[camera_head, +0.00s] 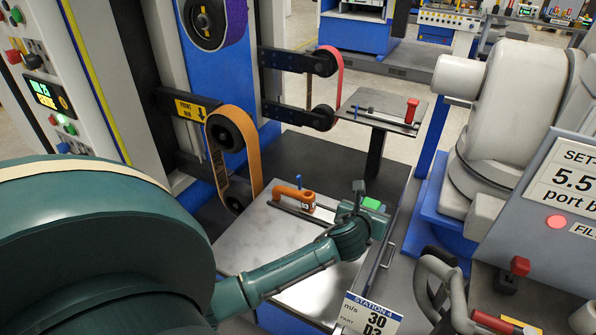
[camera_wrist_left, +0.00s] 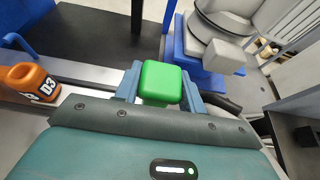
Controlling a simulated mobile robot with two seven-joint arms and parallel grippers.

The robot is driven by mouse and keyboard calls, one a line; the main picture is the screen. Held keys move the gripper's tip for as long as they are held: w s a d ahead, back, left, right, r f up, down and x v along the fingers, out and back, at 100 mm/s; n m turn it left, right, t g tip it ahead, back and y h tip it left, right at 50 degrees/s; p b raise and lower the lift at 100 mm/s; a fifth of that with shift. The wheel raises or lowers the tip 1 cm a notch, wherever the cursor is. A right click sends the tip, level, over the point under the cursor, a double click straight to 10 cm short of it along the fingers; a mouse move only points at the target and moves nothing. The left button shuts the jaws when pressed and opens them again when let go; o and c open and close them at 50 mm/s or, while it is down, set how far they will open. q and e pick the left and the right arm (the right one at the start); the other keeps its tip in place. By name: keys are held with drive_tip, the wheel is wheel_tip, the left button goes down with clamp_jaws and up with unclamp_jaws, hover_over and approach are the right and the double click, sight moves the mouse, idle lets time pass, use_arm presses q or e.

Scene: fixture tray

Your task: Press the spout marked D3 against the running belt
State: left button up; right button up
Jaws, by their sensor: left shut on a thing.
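The orange spout marked D3 (camera_head: 292,196) lies on the light metal table in front of the belts. It also shows at the left edge of the left wrist view (camera_wrist_left: 28,82), its D3 label facing the camera. My left gripper (camera_head: 371,205) is to the right of the spout and apart from it. It is shut on a green block (camera_wrist_left: 161,82), which sits between its two fingers. The orange belt (camera_head: 251,160) runs over dark rollers behind and left of the spout, near a yellow sign with a down arrow. Whether the belt is moving cannot be told.
The metal table (camera_head: 240,235) has bare room around the spout. A small raised shelf (camera_head: 385,108) with a red-handled item (camera_head: 411,110) stands behind. A pink belt (camera_head: 338,65) is at the back. A station sign (camera_head: 368,315) reads D3. Grey machinery (camera_head: 500,130) bounds the right.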

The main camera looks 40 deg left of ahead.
use_arm(q)
drive_tip(key=shift+s+a+p, duration=0.25)
drive_tip(key=shift+a+p, duration=0.3)
drive_tip(key=shift+a, duration=0.4)
drive_tip(key=shift+s+a+p, duration=0.25)
drive_tip(key=shift+a+p, duration=0.25)
drive_tip(key=shift+a, duration=0.65)
drive_tip(key=shift+s+a+p, duration=0.25)
drive_tip(key=shift+a+p, duration=0.05)
drive_tip(key=shift+a, duration=0.45)
